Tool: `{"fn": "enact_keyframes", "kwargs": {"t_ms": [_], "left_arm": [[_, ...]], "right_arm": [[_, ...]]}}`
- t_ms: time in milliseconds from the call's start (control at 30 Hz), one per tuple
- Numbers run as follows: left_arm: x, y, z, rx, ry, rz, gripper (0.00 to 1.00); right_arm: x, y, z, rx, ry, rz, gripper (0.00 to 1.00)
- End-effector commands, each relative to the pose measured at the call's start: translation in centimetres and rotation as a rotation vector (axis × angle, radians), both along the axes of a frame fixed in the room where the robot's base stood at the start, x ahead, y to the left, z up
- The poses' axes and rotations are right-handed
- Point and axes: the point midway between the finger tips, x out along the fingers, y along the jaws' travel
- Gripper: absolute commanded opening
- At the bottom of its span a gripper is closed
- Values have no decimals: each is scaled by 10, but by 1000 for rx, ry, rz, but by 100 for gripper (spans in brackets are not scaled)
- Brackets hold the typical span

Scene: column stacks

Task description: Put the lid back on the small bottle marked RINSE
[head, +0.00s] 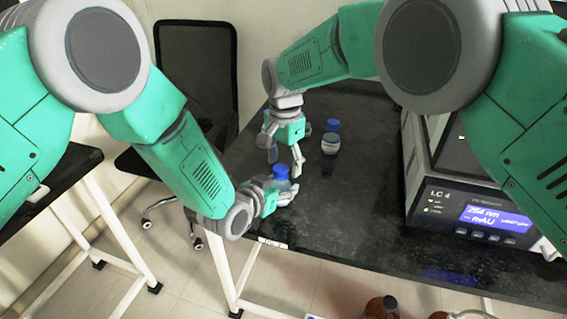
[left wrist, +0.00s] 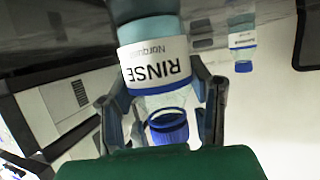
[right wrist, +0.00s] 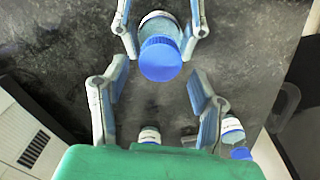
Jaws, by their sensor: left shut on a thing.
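The small RINSE bottle (left wrist: 155,65) stands upright on the bench, its label readable upside down in the left wrist view. A blue lid (right wrist: 160,60) sits over its mouth; it also shows in the head view (head: 281,171). I cannot tell how tightly the lid is seated. My left gripper (head: 281,190) is shut around the bottle's body; its fingers flank the bottle in the right wrist view. My right gripper (right wrist: 156,85) is open and empty, its fingers spread apart just behind and above the lid, not touching it.
Another blue-capped bottle (head: 330,143) stands behind to the right. A further blue-capped bottle (right wrist: 235,138) is partly hidden by my right gripper in the head view. The LC 4 instrument (head: 470,212) fills the bench's right side. Brown bottles (head: 382,307) stand below the front edge.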

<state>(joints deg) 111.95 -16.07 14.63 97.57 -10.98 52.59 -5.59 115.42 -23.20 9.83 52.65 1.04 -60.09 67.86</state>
Motion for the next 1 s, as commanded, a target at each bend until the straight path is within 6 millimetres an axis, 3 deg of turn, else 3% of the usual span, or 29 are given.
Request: {"fn": "enact_keyframes", "kwargs": {"t_ms": [267, 600, 1000], "left_arm": [[0, -1, -1, 1, 2, 0, 0], [1, 0, -1, 0, 0, 1, 0], [1, 0, 0, -1, -1, 1, 0]], "right_arm": [[-1, 0, 4, 1, 4, 1, 53], [-3, 2, 42, 1, 6, 3, 53], [-4, 4, 43, 0, 11, 56, 48]]}}
